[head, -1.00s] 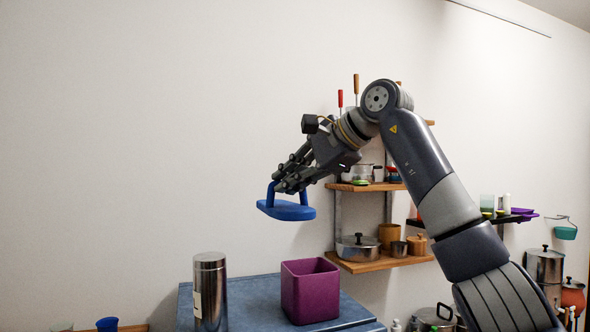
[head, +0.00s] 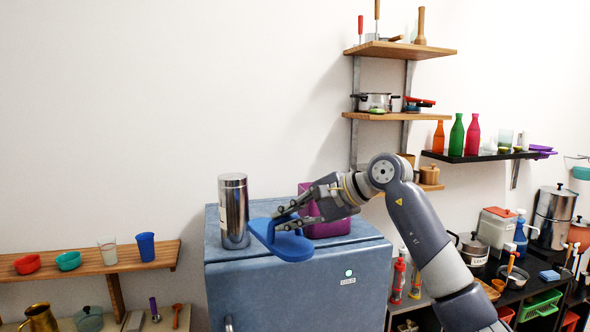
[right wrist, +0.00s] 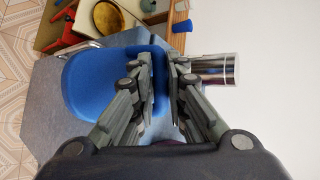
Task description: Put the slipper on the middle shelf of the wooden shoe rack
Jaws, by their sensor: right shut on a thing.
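The blue slipper (head: 284,243) is held by its strap in my right gripper (head: 280,222), which is shut on it. Its sole is roughly level, over the front edge of the blue cabinet top; I cannot tell whether it touches. In the right wrist view the slipper (right wrist: 90,85) lies below the fingers (right wrist: 168,80), which hide part of it. No shoe rack is plainly recognizable. A wooden wall rack (head: 375,116) with stacked shelves holds pots, and a low wooden rack (head: 85,268) at the left holds cups and bowls. My left gripper is not in view.
A steel canister (head: 233,212) stands on the blue cabinet (head: 290,290), close left of the slipper. A purple square pot (head: 328,229) stands behind my gripper. A black shelf with bottles (head: 470,155) and a crowded counter lie to the right.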

